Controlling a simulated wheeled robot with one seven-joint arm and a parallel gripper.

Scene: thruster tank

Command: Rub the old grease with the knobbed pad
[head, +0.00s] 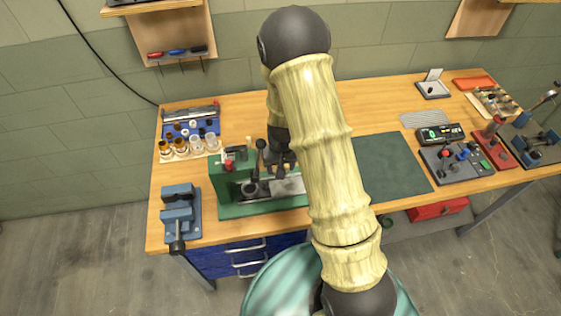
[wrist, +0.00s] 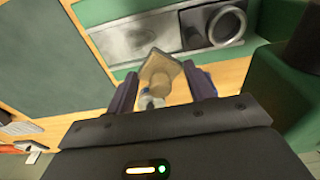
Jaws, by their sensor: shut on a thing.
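My gripper (wrist: 160,78) is shut on a tan pad (wrist: 163,70) with a knob, between its two dark purple fingers. The pad is squarish, and its knob side faces the wrist camera. Ahead of it in the wrist view is a grey metal plate (wrist: 118,42) with dark, smeary patches (wrist: 140,36) that look like the old grease. I cannot tell whether the pad touches the plate. In the head view my gripper (head: 280,168) is over the green-based press, near the plate (head: 290,187); my arm hides part of both, and the pad is not distinguishable there.
The green press (head: 222,182) with a metal ring (wrist: 227,25) stands close beside my gripper. A blue vise (head: 178,215) is at the bench's left front, with jars (head: 181,147) behind. A dark green mat (head: 392,170) lies clear on the right, before several tools and a control box (head: 455,162).

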